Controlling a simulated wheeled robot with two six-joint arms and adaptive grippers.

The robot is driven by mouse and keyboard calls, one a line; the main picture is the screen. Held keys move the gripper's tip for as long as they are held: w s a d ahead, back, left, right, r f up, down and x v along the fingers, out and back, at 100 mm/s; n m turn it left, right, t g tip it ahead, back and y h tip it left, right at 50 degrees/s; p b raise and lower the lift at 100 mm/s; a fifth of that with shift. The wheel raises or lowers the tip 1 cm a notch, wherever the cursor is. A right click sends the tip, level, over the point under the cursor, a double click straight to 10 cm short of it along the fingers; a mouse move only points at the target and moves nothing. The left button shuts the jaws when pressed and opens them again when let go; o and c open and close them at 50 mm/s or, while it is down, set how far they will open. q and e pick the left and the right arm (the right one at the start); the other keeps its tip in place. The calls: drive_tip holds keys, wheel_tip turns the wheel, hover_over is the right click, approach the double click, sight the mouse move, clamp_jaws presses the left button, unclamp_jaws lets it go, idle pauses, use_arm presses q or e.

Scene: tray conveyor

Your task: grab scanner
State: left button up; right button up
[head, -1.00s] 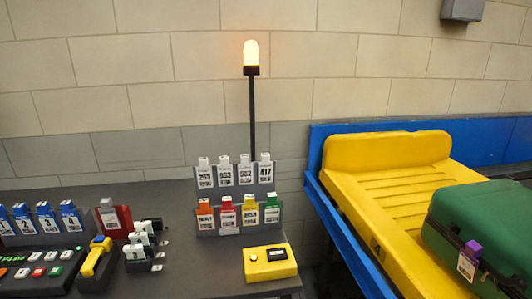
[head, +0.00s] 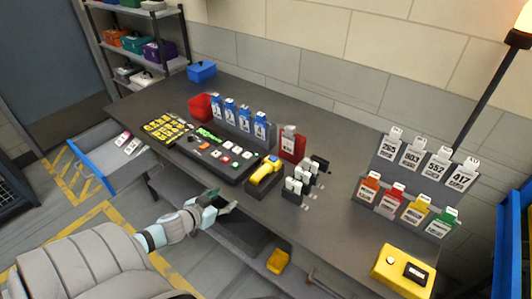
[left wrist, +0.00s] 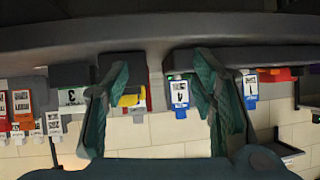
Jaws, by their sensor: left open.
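The yellow scanner (head: 264,171) sits in a dark stand near the front edge of the grey workbench (head: 335,225), between the button panel and a row of small white-topped pieces. My left gripper (head: 222,202) is open and empty, in front of the bench's front edge, nearer to me than the scanner and to its left. In the left wrist view, which looks upside down, the two green fingers stand apart around an empty gap (left wrist: 160,105). A yellow part, probably the scanner (left wrist: 130,99), shows beside the left finger. My right gripper is not in view.
The button panel (head: 218,152), blue numbered tags (head: 245,120) and a red holder (head: 293,143) are close to the scanner. Tag racks (head: 412,180) and a yellow box (head: 403,270) stand on the right. The bench is clear between them and the small pieces.

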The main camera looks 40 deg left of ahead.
use_arm(q)
drive_tip(key=t+h, duration=0.2)
approach(264, 168)
drive_tip(key=shift+m, duration=0.3)
drive_tip(key=b+x, duration=0.9)
drive_tip(key=b, duration=0.4)
drive_tip(key=shift+d+f+b, duration=0.15)
drive_tip(key=shift+d+b, duration=0.05)
drive_tip(key=shift+b, duration=0.1)
drive_tip(key=shift+w+f, duration=0.1)
drive_tip(key=shift+w, duration=0.3)
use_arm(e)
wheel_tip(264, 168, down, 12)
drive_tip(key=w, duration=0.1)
use_arm(q)
drive_tip(key=shift+s, duration=0.1)
drive_tip(key=c, duration=1.2)
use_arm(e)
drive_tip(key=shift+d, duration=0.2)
